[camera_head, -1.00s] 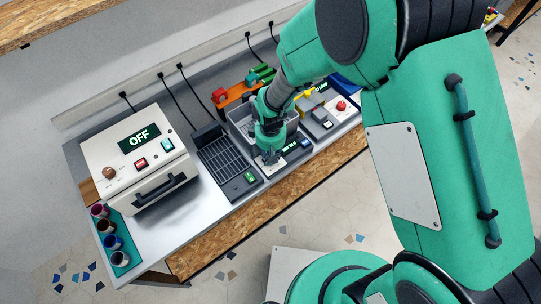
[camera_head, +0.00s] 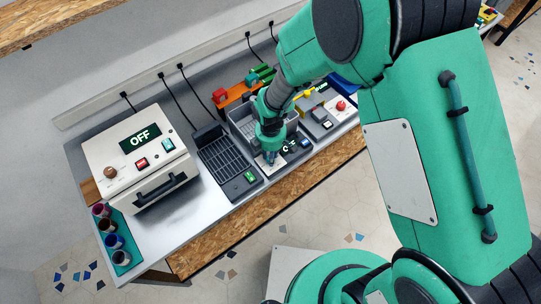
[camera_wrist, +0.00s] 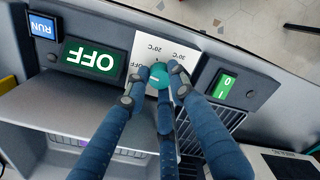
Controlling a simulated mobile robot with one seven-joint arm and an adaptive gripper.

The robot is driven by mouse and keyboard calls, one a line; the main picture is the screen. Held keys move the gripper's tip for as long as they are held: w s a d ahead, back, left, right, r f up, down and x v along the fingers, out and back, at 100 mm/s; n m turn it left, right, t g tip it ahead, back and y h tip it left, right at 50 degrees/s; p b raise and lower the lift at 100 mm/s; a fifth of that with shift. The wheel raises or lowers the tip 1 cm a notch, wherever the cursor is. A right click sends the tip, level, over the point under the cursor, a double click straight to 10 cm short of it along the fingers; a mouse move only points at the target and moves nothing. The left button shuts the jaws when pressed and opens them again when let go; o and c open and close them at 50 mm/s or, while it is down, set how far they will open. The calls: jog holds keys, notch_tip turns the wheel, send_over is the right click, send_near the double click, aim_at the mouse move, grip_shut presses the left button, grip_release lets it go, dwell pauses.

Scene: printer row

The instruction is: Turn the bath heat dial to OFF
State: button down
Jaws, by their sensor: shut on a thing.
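The bath heat dial (camera_wrist: 159,76) is a round teal knob with a white mark, on a white card printed OFF, 20°C and 30°C, upside down in the wrist view. The fingertips of my gripper (camera_wrist: 157,88) are shut on the dial from both sides. The mark seems to point left, towards the OFF print; fingers partly hide the area. The bath's green display (camera_wrist: 92,58) reads OFF, and it reads OFF in the head view too (camera_head: 290,146). In the head view my gripper (camera_head: 270,156) is at the bath's front panel and hides the dial.
A blue RUN button (camera_wrist: 42,27) is beside the display. A green rocker switch (camera_wrist: 225,86) sits on the neighbouring rack unit (camera_head: 226,160). A white oven-like box (camera_head: 135,150) with its own OFF display stands left, with several cups before it. A red button (camera_head: 341,105) is at right.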

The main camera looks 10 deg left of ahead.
jog(key=shift+n, duration=0.6)
jog(key=c, duration=1.5)
grip_release()
jog(key=shift+o, duration=0.2)
jog(key=shift+r, duration=0.1)
notch_tip(320, 180, up, 12)
